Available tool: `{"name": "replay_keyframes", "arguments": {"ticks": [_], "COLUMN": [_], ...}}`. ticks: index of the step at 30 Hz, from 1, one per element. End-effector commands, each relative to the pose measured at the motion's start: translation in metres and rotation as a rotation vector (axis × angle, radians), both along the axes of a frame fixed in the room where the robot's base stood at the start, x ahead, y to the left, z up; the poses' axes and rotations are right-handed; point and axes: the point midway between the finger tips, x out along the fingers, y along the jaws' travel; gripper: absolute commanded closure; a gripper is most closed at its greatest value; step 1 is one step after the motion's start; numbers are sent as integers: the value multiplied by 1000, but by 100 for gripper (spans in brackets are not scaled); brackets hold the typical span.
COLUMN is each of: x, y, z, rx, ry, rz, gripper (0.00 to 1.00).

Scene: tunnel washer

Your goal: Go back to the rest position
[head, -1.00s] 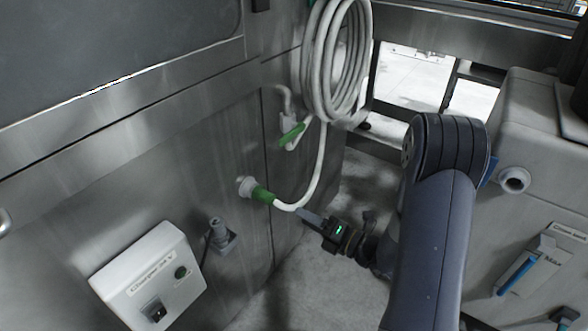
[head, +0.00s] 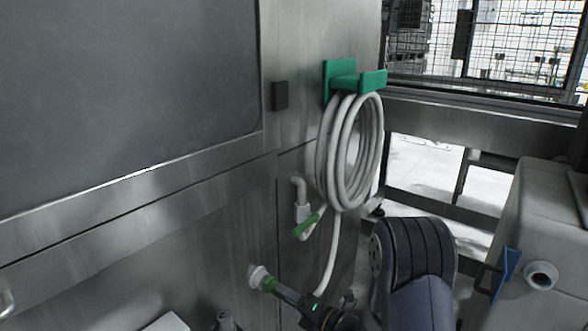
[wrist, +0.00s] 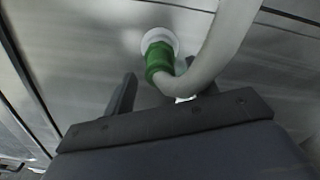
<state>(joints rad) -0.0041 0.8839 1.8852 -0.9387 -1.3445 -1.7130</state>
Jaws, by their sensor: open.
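My gripper (head: 290,298) is open at the lower middle of the head view, close to the hose's green connector (head: 269,286). The connector sits at a pale round port (head: 257,274) on the steel wall. In the wrist view the green connector (wrist: 158,62) meets the white port (wrist: 160,40), and the white hose (wrist: 215,50) curves down from the upper right to it. The gripper (wrist: 165,92) has one finger left of the connector; the other is partly hidden behind the hose. Whether a finger touches the hose cannot be told.
The coiled hose (head: 330,150) hangs on a green holder (head: 355,80) above my gripper. A small valve with a green lever (head: 306,225) juts from the wall beside it. A grey tank (head: 545,210) with a round spout (head: 541,275) stands close at the right.

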Motion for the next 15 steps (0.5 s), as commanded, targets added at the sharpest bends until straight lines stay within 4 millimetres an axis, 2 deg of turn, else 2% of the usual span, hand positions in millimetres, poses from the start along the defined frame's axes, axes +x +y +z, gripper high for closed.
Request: {"name": "replay_keyframes", "arguments": {"ticks": [4,15], "x": [8,5], "y": [11,6], "z": [0,0], "rx": [1,1], "ry": [-1,1], "rz": [0,-1], "gripper": [45,45]}}
